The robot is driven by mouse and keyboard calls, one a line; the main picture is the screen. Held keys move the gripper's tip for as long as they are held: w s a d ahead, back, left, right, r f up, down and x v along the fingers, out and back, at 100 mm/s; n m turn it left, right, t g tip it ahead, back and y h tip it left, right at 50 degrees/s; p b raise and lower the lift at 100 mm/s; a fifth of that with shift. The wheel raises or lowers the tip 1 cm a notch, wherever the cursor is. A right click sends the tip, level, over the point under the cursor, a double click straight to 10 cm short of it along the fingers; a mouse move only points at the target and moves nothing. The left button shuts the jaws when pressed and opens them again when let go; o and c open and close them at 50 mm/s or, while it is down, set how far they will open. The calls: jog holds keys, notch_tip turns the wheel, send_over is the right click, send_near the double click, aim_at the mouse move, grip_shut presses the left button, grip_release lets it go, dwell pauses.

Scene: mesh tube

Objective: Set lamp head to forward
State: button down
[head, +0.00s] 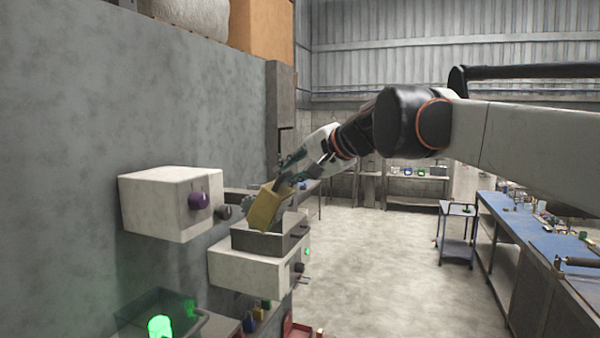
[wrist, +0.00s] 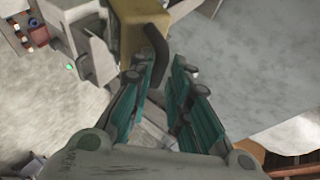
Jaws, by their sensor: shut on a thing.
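A yellow block-like part (head: 265,208), which looks like the lamp head, sits tilted above a grey open-topped box on the wall side in the head view. The exact contact is partly hidden by the fingers, and I cannot tell which way the part faces.
A white box with a purple knob (head: 172,205) juts from the grey wall at left. Below the yellow part are the grey open box (head: 262,243) and a white housing (head: 245,266). A glowing green lamp (head: 160,326) is lower left. A blue-topped bench (head: 540,235) stands right; the middle floor is clear.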

jog(key=shift+w+a+r, duration=0.15)
jog(key=shift+a+r, duration=0.05)
jog(key=shift+r, duration=0.25)
jog(key=c, duration=1.7)
grip_release()
jog(key=shift+a, duration=0.1)
jog(key=shift+o, duration=0.2)
jog(key=shift+a+f, duration=0.15)
jog(key=v, duration=1.2)
jog(key=shift+f, duration=0.15)
jog(key=shift+f, duration=0.15)
